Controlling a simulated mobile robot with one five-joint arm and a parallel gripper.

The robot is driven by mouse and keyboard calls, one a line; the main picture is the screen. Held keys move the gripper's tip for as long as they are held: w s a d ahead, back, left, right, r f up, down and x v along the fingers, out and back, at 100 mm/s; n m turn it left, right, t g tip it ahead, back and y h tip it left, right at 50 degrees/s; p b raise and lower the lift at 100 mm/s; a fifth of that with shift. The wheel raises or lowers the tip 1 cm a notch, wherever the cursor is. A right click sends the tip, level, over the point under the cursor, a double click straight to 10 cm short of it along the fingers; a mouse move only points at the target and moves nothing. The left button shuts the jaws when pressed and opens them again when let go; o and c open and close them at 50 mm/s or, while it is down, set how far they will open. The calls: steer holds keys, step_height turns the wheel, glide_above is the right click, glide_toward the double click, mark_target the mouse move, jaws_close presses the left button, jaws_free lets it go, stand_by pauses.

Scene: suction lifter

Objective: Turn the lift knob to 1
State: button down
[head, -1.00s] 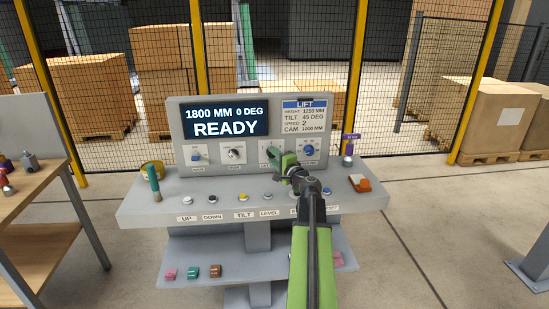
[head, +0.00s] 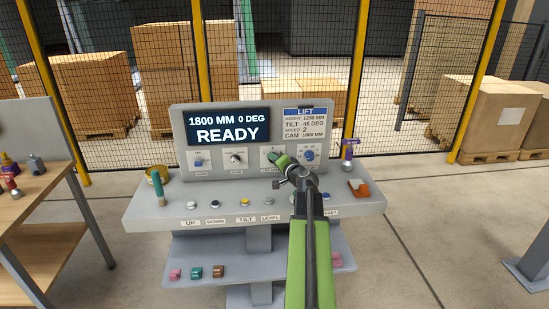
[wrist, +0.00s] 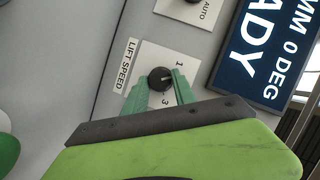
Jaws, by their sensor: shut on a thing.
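The lift speed knob (wrist: 158,80) is a small dark round knob on a white plate, with 1 and 3 printed beside it. Its pale pointer mark faces right in the wrist view, between the 1 and the 3. My gripper (wrist: 161,84) has its two green fingers on either side of the knob and is shut on it. In the head view my gripper (head: 276,158) reaches the lower middle of the console panel (head: 220,178) and mostly hides the knob. The card (head: 305,122) headed LIFT lists speed 2.
The screen (head: 228,127) reads 1800 MM 0 DEG READY. A blue knob (head: 309,155) sits just right of my gripper.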

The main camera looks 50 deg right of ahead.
steer(key=n+p, duration=0.1)
steer(key=n+g, duration=0.1)
steer(key=n+g+h+p, duration=0.1)
steer(key=shift+w+r+n+p, duration=0.1)
steer(key=shift+r+n+p, duration=0.15)
steer(key=shift+n+p, duration=0.15)
stand_by(0.4)
steer(key=c, duration=1)
jaws_free()
steer(key=shift+a+f, duration=0.1)
